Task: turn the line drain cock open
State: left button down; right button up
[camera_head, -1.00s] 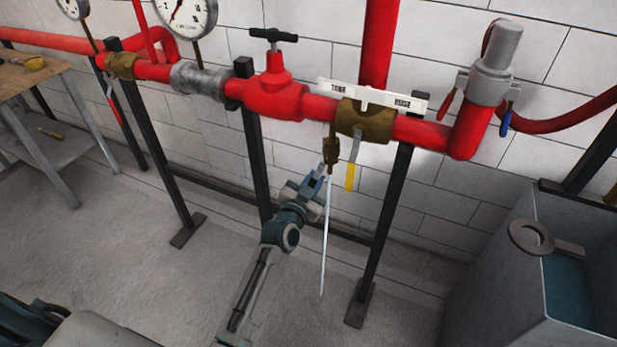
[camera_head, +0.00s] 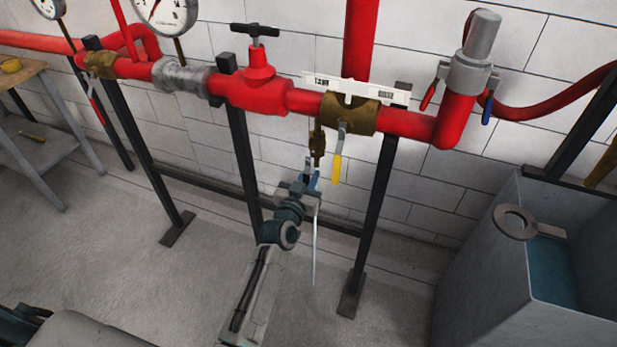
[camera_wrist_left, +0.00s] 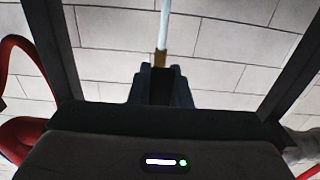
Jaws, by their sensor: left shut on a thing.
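The line drain cock (camera_head: 318,147) is a small brass fitting hanging below the red pipe, left of the brass valve body (camera_head: 362,118). A thin pale stream (camera_head: 314,250) runs down below it towards the floor. My left gripper (camera_head: 312,183) is directly under the cock, shut on its handle, which the jaws mostly hide. In the left wrist view, the blue-grey fingers (camera_wrist_left: 161,86) are just below the brass outlet and the pale stream. My right gripper is not in view.
A yellow-ended lever (camera_head: 337,169) hangs close to the right of the cock. Black pipe supports (camera_head: 374,220) stand on both sides. A grey tank (camera_head: 483,250) is at the right and a workbench (camera_head: 38,75) at the far left. Grey floor lies open in front.

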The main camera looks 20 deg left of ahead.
pick_arm(q)
jog(key=c, duration=1.3)
grip_release()
jog(key=shift+c, duration=0.2)
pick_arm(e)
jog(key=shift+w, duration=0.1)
